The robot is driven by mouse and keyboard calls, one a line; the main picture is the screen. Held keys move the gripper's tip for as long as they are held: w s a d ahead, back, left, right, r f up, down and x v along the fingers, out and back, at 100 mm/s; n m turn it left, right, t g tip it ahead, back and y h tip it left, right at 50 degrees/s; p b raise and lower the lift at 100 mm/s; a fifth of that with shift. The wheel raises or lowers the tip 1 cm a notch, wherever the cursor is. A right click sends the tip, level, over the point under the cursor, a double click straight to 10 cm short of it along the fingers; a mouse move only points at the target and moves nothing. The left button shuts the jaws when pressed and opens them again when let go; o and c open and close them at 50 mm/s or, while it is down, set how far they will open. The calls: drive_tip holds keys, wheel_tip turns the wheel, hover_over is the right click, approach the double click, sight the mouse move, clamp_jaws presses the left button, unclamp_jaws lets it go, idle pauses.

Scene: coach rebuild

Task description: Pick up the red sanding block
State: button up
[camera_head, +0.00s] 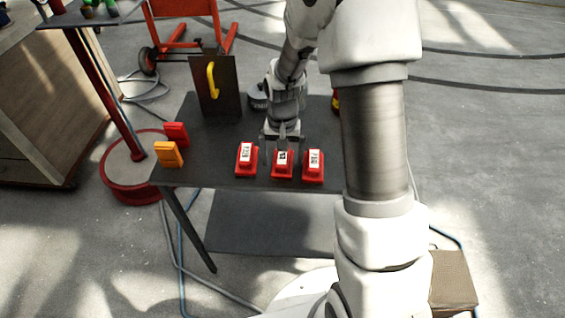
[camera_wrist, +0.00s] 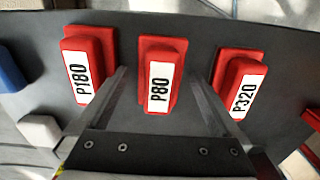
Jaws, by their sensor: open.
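Three red sanding blocks with white labels lie in a row near the front edge of the dark table (camera_head: 225,180). In the wrist view they read P180 (camera_wrist: 85,68), P80 (camera_wrist: 158,78) and P320 (camera_wrist: 240,82) from left to right. My gripper (camera_head: 282,152) is open above the middle block (camera_head: 283,165). In the wrist view its two fingers (camera_wrist: 157,80) reach forward on either side of the P80 block, with nothing held. I cannot tell how far the fingertips are above the table. The outer blocks are just outside the fingers.
A red block (camera_head: 176,133) and an orange block (camera_head: 168,154) are at the table's left side. A dark upright panel with a yellow handle (camera_head: 211,80) stands behind. Blue (camera_wrist: 12,70) and white (camera_wrist: 40,130) pieces show at the wrist view's left. Gaps between the sanding blocks are narrow.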

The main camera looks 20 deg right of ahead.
sight(284, 155)
drive_tip(key=shift+f, duration=0.1)
drive_tip(key=c, duration=1.5)
drive_tip(key=shift+c, duration=0.3)
drive_tip(key=r, duration=0.2)
drive_tip(key=r+p, duration=0.1)
drive_tip(key=r, duration=0.1)
drive_tip(key=shift+s+d+r, duration=0.1)
drive_tip(key=shift+d+r, duration=0.1)
drive_tip(key=shift+r, duration=0.2)
drive_tip(key=s+d+r+p, duration=0.1)
drive_tip(key=s+d+r, duration=0.5)
drive_tip(key=d, duration=0.3)
drive_tip(key=shift+s+d, duration=0.15)
drive_tip(key=shift+d, duration=0.05)
drive_tip(key=shift+r, duration=0.1)
